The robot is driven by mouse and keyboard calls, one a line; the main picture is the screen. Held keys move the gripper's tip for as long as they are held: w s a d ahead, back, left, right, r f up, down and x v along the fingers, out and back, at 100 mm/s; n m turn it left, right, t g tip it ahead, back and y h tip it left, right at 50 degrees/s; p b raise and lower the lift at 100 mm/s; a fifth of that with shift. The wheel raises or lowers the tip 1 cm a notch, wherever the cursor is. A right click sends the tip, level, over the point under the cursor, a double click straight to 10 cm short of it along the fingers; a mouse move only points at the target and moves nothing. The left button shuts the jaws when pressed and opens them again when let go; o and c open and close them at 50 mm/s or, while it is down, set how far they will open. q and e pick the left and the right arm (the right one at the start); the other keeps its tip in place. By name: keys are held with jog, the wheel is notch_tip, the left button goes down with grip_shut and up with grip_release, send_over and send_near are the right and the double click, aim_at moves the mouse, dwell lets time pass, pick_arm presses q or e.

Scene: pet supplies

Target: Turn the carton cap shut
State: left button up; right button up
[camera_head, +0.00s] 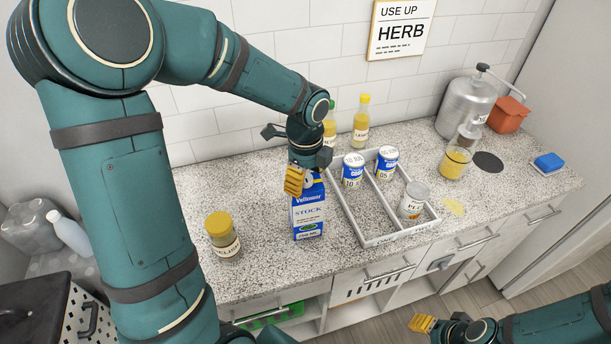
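A blue and white stock carton (308,217) stands upright on the speckled counter, left of the grey divided tray. My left gripper (294,180) reaches down from above, with its yellow fingertips at the carton's upper left edge. The gripper covers part of the carton's top, and I cannot make out the cap clearly. Whether the fingers touch the carton or cap, or how far apart they are, does not show. My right gripper (423,324) is low at the right, in front of the counter and away from the carton; its finger gap does not show.
The divided tray (397,238) holds two blue cans (353,170) and a lidded jar (413,201). A yellow-lidded jar (223,236) stands left of the carton. Yellow-capped bottles (361,122) stand behind. A glass of yellow liquid (455,163) and a metal canister (465,105) are at right.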

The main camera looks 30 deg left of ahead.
pick_arm(q)
jog(key=shift+r, duration=0.15)
notch_tip(320, 180, up, 12)
dwell(0.6)
dwell(0.5)
